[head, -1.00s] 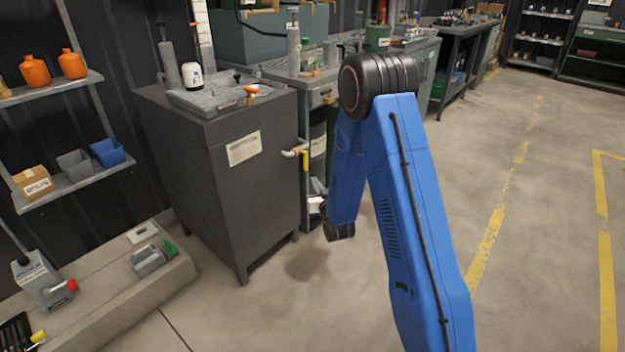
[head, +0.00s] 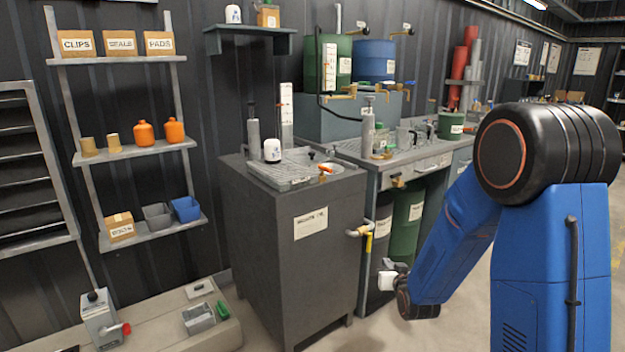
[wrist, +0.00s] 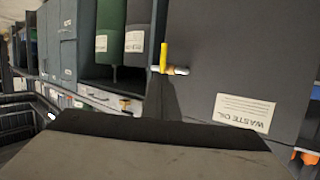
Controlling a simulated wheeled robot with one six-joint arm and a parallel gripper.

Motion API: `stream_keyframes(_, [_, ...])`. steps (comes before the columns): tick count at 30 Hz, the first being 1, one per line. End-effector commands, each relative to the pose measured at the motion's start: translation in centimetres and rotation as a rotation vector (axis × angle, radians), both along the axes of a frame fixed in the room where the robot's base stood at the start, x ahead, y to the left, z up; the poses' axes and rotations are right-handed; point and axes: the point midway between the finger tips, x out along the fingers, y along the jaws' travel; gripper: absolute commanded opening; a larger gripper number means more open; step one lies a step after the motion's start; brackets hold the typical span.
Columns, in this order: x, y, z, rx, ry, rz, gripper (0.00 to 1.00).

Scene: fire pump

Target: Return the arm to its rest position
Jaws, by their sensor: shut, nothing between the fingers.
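My blue arm (head: 552,255) rises at the right of the head view, with its black elbow joint (head: 545,150) high and close to the camera. The forearm slopes down and left to a dark wrist. My gripper (head: 388,279) is a small pale shape at its end, beside the grey cabinet's right side and in front of the drums under the bench. It is shut and holds nothing. Its fingertips are too small to make out. A broad dark shape fills the bottom of the wrist view and hides what is behind it.
The grey waste oil cabinet (head: 290,255) stands left of my gripper; its yellow-handled tap (head: 360,232) sticks out towards the arm. The tap (wrist: 164,60) also shows in the wrist view. A workbench (head: 425,165) with drums beneath runs behind the forearm. Shelves (head: 140,153) stand at left.

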Motion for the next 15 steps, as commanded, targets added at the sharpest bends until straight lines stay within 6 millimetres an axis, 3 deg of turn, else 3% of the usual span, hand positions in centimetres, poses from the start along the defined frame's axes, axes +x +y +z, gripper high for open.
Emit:
stream_keyframes(3, [-1.5, -0.3, 2.2, -0.003, 0.054, -0.001, 0.00])
stream_keyframes(15, [-9.0, -1.2, 7.2, -0.019, 0.261, 0.002, 0.00])
